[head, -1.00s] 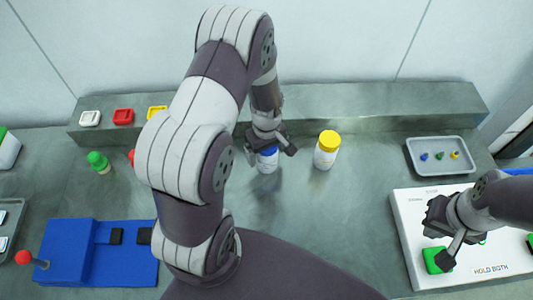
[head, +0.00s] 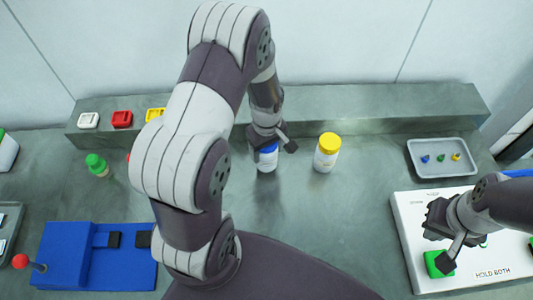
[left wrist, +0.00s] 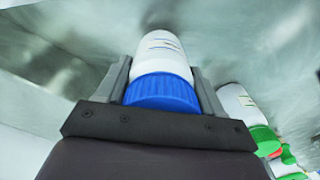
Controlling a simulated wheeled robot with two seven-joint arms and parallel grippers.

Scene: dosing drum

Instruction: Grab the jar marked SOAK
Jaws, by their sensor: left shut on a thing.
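A white jar with a blue cap (head: 267,162) is at the middle of the table, near the grey ledge. My left gripper (head: 268,139) comes down on it from above and is shut on it. In the left wrist view the blue cap (left wrist: 162,93) sits between the two fingers, with the white body beyond. I cannot read the label, so I cannot tell whether it says SOAK. A white jar with a yellow cap (head: 327,153) stands to its right. A green-capped bottle (head: 97,165) stands at the left. My right gripper (head: 442,245) is over the white panel by a green button; its opening is unclear.
The ledge (head: 380,113) runs along the back, with small white, red and yellow trays on its left end. A grey tray (head: 443,173) with small coloured pieces is at right. The white panel (head: 420,278) reads HOLD BOTH. A blue fixture (head: 75,255) stands front left.

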